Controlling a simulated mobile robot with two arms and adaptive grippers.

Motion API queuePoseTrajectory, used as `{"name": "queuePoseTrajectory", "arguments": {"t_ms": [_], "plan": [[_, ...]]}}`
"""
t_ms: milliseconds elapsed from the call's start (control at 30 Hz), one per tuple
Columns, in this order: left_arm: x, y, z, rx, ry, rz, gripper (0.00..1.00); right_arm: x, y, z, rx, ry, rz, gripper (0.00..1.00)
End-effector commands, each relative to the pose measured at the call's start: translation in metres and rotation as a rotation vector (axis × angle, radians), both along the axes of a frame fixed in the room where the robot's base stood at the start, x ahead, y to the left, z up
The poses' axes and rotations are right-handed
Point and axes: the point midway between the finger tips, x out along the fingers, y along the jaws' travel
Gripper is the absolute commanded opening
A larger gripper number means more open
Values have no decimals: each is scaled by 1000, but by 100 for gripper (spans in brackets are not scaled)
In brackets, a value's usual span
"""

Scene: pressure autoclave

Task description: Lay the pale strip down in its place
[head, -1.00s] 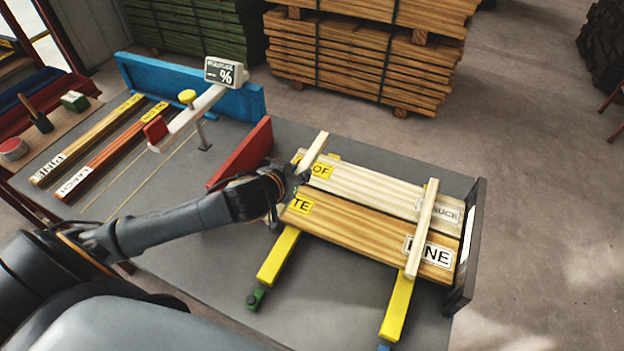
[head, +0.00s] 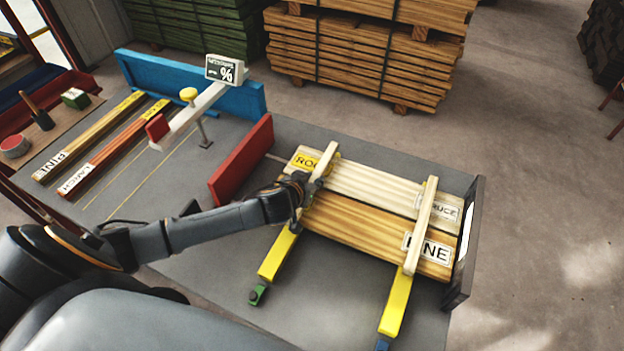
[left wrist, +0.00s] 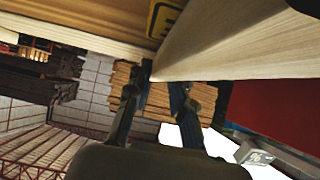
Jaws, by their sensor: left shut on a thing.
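The pale strip (head: 325,163) is in my left gripper (head: 305,186), which is shut on its near end. The strip lies across the left part of the two boards, roughly in line with the left yellow bearer (head: 277,254). I cannot tell whether it touches the boards. The spruce board (head: 375,184) is behind and the pine board (head: 360,220) in front. A second pale strip (head: 424,225) lies across their right part. In the left wrist view the held strip (left wrist: 235,45) looms large above the fingers (left wrist: 158,95). My right gripper is not in view.
A black upright plate (head: 467,245) stands at the boards' right end. A red upright panel (head: 240,160) stands left of the boards. A meter with a % display (head: 222,70), a blue panel (head: 150,82) and two labelled sticks are further left. Grey table shows between the yellow bearers.

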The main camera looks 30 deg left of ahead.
Motion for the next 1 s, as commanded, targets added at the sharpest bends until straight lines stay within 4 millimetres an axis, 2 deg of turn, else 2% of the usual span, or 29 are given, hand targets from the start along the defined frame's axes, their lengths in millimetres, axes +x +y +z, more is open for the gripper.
{"name": "queuePoseTrajectory", "arguments": {"t_ms": [200, 233, 300, 333, 600, 700, 833, 1000], "plan": [[0, 0, -6, 0, 1, 0, 0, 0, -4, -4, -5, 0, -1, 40], [0, 0, -4, 1, 1, 0, 28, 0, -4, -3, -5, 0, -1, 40], [0, 0, -4, 1, 1, 0, 42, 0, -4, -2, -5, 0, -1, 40], [0, 0, -4, 1, 1, 0, 45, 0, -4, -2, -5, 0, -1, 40], [0, 0, -3, 1, 0, 0, 45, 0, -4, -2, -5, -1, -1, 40], [0, 1, 3, 1, -1, 0, 45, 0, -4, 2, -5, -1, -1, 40], [-12, 0, 7, 1, 2, -1, 45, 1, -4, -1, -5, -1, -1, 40], [-38, -2, 23, 1, 2, -1, 45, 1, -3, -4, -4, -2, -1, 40]]}}
